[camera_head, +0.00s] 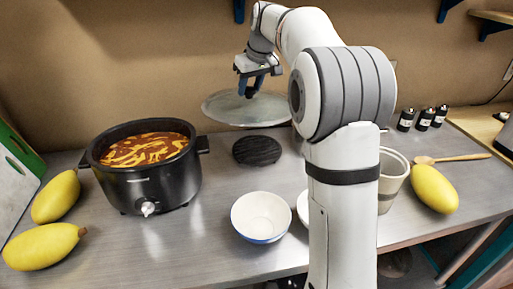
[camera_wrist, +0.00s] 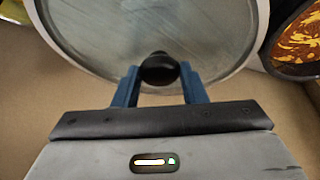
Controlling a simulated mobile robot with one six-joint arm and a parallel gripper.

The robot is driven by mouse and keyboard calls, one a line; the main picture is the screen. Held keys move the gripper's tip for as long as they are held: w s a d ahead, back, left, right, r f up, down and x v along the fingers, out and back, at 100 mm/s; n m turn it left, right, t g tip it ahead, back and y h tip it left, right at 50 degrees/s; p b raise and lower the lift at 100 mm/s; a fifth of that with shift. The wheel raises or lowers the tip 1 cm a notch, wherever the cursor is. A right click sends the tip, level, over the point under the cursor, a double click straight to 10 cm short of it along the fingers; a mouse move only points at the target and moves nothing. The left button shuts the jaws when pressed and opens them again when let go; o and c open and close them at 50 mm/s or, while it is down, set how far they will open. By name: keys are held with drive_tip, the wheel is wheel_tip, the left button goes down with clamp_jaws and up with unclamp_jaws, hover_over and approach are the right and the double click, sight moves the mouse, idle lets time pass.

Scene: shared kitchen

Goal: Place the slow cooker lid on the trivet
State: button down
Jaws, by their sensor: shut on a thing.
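The slow cooker lid (camera_head: 225,108) is a round glass disc with a dark knob. It hangs in the air above and slightly left of the trivet, about level. My gripper (camera_head: 248,91) is shut on the lid's knob from above. In the wrist view my blue fingers (camera_wrist: 158,87) lie on both sides of the black knob, with the glass lid (camera_wrist: 150,30) beyond. The trivet (camera_head: 257,150) is a dark round disc lying on the counter behind the white bowl, with nothing on it.
The open black slow cooker (camera_head: 150,185) holds orange-red food, left of the trivet. A white bowl (camera_head: 262,215) stands in front of the trivet. Yellow fruits lie at left (camera_head: 42,247) and right (camera_head: 433,188). A beige pot (camera_head: 393,175) stands behind my arm, near a wooden spoon (camera_head: 452,158).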

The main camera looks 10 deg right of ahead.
drive_tip(key=shift+w+f, duration=0.1)
hover_over(251, 155)
wheel_tip(251, 155, down, 18)
drive_tip(key=shift+r, duration=0.1)
idle(0.4)
drive_tip(key=shift+f+b, duration=0.25)
drive_tip(key=shift+b, duration=0.05)
drive_tip(key=c, duration=0.9)
unclamp_jaws()
drive_tip(key=shift+r, duration=0.1)
